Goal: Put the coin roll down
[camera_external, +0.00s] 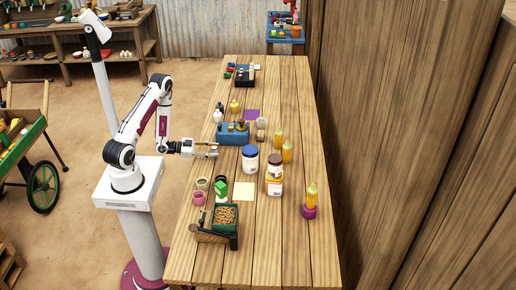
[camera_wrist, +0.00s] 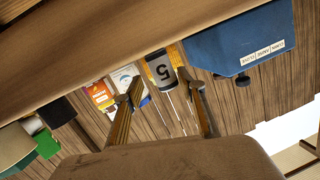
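My gripper (camera_external: 214,150) is over the near edge of the wooden table, level and pointing right, just to the near side of the blue box (camera_external: 228,139). The blue box also shows at the right of the wrist view (camera_wrist: 242,42). In the outside view the roll is too small to make out surely.
A blue-lidded jar (camera_external: 250,160) and a brown-lidded jar (camera_external: 274,180) stand right of my gripper.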

